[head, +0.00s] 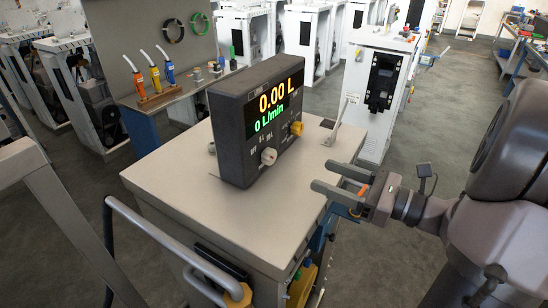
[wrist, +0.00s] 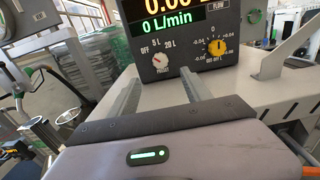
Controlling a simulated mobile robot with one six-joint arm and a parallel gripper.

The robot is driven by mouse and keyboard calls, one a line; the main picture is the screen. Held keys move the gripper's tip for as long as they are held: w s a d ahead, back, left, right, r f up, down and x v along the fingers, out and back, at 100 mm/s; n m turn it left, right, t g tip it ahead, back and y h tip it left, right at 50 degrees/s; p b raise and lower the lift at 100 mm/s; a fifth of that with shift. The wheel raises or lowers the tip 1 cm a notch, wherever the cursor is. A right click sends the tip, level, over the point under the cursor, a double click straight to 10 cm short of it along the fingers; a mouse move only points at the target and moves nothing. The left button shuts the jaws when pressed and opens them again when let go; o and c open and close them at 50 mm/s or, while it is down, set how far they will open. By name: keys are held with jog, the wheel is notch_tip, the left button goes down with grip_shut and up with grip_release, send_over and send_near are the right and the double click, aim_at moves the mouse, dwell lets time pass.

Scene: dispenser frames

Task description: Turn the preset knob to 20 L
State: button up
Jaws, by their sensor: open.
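The preset knob (head: 269,156) is a small white knob low on the front of a dark meter box (head: 229,144). In the wrist view the preset knob (wrist: 160,59) sits below the marks OFF, 5 L and 20 L. Its pointer seems to lean up and left, but the exact mark is too small to tell. My gripper (head: 322,176) is open and empty, right of the box and apart from it. In the wrist view the two fingers of my gripper (wrist: 158,76) point toward the knob, one on either side of it in the picture.
A yellow knob (head: 297,128) sits right of the preset knob on the same panel. The display (head: 275,105) reads 0.00 L and 0 L/min. The box stands on a cart top (head: 190,185) with bare space in front. A bracket (head: 338,122) stands at the cart's right.

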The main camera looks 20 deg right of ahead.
aim_at(273, 157)
jog(key=b+x, duration=0.1)
jog(key=x, duration=1.1)
jog(key=shift+w+a, duration=0.25)
jog(key=shift+c, duration=0.5)
grip_shut()
